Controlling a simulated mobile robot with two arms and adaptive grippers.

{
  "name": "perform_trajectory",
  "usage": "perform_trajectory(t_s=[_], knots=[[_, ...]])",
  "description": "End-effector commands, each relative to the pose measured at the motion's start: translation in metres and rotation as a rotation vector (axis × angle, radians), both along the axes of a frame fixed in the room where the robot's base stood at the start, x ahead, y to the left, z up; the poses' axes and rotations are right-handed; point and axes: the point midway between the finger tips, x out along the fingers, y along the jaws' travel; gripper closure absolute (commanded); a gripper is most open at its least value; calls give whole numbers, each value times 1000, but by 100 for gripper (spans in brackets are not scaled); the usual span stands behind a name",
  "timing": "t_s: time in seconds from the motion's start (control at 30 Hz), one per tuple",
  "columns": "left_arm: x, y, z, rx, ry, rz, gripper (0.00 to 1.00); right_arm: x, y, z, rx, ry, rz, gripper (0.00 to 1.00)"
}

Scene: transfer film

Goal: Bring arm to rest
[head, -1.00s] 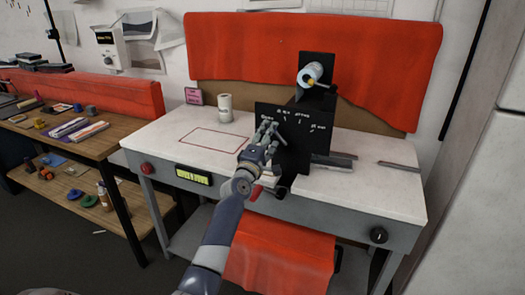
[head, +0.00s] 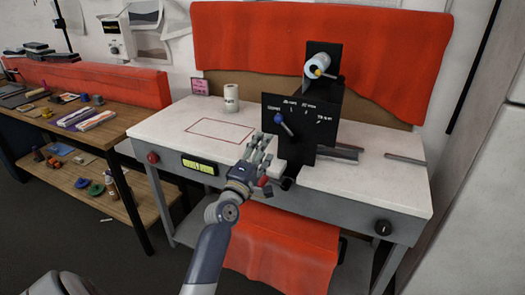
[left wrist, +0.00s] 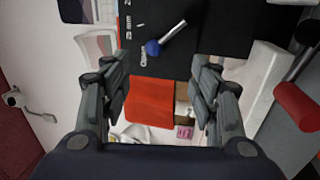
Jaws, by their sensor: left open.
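My left gripper (head: 258,155) is open and empty in the head view, in front of the white-topped workbench (head: 170,125) and below left of the black machine panel (head: 318,125). A lever with a blue knob (head: 279,118) stands out from that panel. In the left wrist view the two open fingers (left wrist: 162,85) frame a gap with nothing between them. The blue knob (left wrist: 152,47) and the black panel (left wrist: 215,35) show beyond the fingertips, apart from them. My right gripper is in neither view.
A white roll (head: 231,98) stands behind a red outlined rectangle on the bench. A film roll (head: 318,64) sits on top of the machine. A wooden shelf unit (head: 105,130) with supplies is at left. A red cloth (head: 285,250) hangs below the bench.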

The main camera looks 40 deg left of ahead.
Motion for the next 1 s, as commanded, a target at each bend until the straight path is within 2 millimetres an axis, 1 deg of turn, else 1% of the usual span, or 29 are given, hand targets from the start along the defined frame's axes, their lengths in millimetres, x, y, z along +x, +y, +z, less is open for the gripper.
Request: perform_trajectory(t_s=[0.33,0.43,0.47,0.53,0.57,0.63,0.67,0.7,0.77,0.8,0.87,0.9,0.97,1.0], knots=[[0,0,0,0,0,0,44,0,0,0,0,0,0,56],[0,-7,-5,24,23,-14,44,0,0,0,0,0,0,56],[-1,-13,-9,43,41,-26,44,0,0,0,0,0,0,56],[-5,-33,-24,122,110,-68,44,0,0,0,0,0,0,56],[-9,-45,-34,171,151,-94,44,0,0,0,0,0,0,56],[-21,-79,-62,308,268,-171,44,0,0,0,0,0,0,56],[-29,-94,-76,375,323,-208,44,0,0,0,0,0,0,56],[-42,-113,-96,469,400,-261,44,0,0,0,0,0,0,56],[-66,-141,-125,609,511,-346,44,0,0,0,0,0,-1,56],[-84,-156,-144,700,583,-403,44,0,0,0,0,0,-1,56],[-115,-176,-170,831,684,-488,44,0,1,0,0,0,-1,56],[-136,-188,-185,913,748,-548,44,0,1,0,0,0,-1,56],[-169,-200,-204,1024,834,-629,44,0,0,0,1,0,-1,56],[-189,-206,-214,1087,883,-680,44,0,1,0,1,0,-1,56]])
